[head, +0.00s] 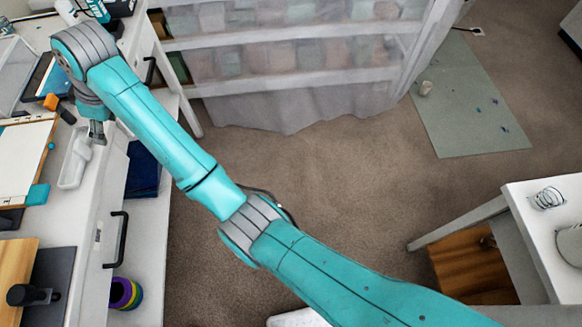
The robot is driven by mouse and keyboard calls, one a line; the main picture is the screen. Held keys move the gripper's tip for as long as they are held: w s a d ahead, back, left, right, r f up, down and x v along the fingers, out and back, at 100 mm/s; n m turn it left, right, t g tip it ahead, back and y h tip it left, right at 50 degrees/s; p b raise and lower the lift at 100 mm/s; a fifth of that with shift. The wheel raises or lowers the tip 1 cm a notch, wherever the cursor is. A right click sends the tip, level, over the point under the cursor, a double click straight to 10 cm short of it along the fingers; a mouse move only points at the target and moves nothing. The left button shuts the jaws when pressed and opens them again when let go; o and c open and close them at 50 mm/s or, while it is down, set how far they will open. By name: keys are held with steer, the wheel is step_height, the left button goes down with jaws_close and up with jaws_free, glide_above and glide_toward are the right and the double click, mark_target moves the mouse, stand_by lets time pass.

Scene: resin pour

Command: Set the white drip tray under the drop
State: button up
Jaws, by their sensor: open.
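The white drip tray (70,178) is a small, shallow, oblong dish. It lies on the white worktop (88,200) at the left, close to the front edge. My gripper (97,138) points down at the tray's far right end, with its fingers open. Whether the fingers touch the tray's rim cannot be told, as the gripper covers that part. A white board (22,155) with a wooden edge lies just left of the tray, with a teal block (38,194) at its near corner. No falling drop can be made out.
Drawer handles (117,240) stick out below the worktop. A curtained shelf (290,70) stands behind; the carpet (330,170) between is open.

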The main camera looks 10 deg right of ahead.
steer(key=s+d+f+m+t, duration=0.1)
steer(key=d+f+m+t, duration=0.1)
steer(key=d+f, duration=0.65)
steer(key=d+f+m+t, duration=0.1)
steer(key=d+f+m, duration=0.35)
steer(key=f, duration=0.75)
steer(key=s+d+f+m+t, duration=0.1)
steer(key=s+d+f+t, duration=0.1)
steer(key=s+d+f, duration=0.6)
steer(key=s+d+f+m+t, duration=0.2)
steer(key=s+d, duration=0.2)
steer(key=d, duration=0.8)
steer(key=s+d+r+m+t+h, duration=0.35)
steer(key=s+d, duration=0.85)
steer(key=s, duration=0.5)
steer(key=s+d+r+m+t+h, duration=0.1)
steer(key=s+d+r, duration=0.4)
steer(key=s+r, duration=0.9)
step_height(320, 180, up, 3)
steer(key=shift+s+m+t, duration=0.2)
steer(key=shift+m+t, duration=0.6)
steer(key=shift+t, duration=0.25)
